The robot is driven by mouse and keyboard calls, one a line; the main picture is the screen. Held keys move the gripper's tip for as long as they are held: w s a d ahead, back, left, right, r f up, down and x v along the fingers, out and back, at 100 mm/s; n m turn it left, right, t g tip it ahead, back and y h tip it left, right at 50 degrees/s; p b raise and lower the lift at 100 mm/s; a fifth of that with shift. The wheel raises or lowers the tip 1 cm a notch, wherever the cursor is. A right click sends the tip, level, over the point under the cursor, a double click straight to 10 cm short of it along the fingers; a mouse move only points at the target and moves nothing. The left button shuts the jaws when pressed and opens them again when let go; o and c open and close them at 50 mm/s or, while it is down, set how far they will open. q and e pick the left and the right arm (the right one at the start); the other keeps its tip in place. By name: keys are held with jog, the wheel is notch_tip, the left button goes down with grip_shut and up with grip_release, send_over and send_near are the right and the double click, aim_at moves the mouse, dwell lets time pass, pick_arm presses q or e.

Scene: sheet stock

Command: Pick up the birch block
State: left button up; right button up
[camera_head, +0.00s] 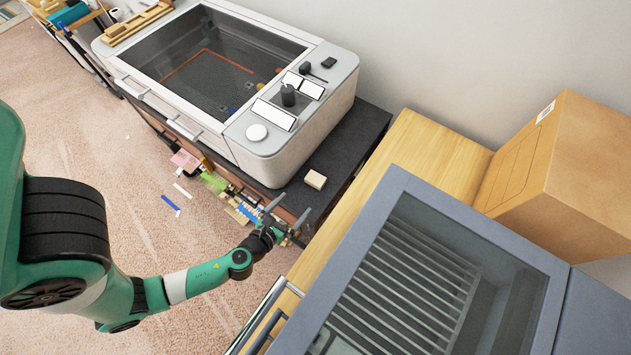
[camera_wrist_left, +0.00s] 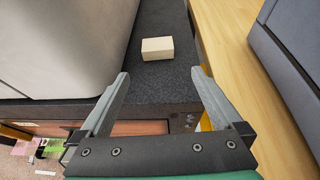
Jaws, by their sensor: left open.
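The birch block (camera_head: 315,180) is a small pale wooden block lying on a dark tabletop, to the right of the white machine. In the left wrist view the block (camera_wrist_left: 157,48) lies on the dark speckled surface, beyond the fingertips and between their lines. My left gripper (camera_head: 286,217) is at the front edge of the dark table, open and empty, apart from the block. In the left wrist view its two grey fingers (camera_wrist_left: 161,76) are spread wide. My right gripper is not in view.
The white lidded machine (camera_head: 300,140) stands close to the block's left. A wooden counter (camera_head: 430,150) with a grey glass-topped unit (camera_head: 400,180) and a cardboard box (camera_head: 570,160) is to the right. Coloured scraps (camera_head: 215,180) lie below the table edge.

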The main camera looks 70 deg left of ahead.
pick_arm(q)
send_near(314, 180)
jog(key=shift+w+a+f, duration=0.25)
jog(key=shift+w+f, duration=0.25)
jog(key=shift+w, duration=0.05)
jog(key=shift+w+a+f, duration=0.25)
jog(key=shift+w+f, duration=0.3)
jog(key=x, duration=0.3)
jog(key=b+x, duration=0.1)
jog(key=x, duration=0.1)
jog(key=shift+a+r, duration=0.25)
jog(key=c, duration=1.2)
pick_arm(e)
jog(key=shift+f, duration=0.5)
pick_arm(q)
jog(key=shift+r, duration=0.15)
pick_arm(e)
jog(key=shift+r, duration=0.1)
